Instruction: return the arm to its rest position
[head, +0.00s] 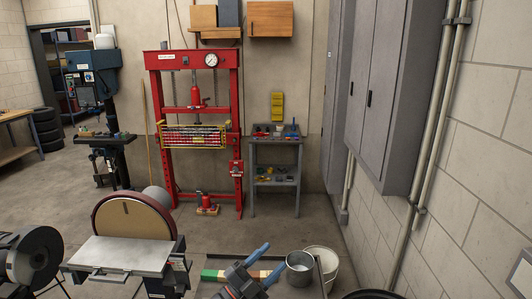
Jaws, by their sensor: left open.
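My left gripper (273,258) shows at the bottom centre of the head view. Its two blue fingers are apart, pointing up and to the right, with nothing visible between them. Behind it lies a strip with green and red parts (213,274), partly hidden by the gripper. My right gripper is not in view.
A disc sander (133,218) stands left of my left gripper, with a grinder (33,258) further left. A metal pot (300,267) and a white bucket (328,260) are close on the right. Beyond are a red press (236,120), a grey cart (277,152) and grey cabinets (385,90).

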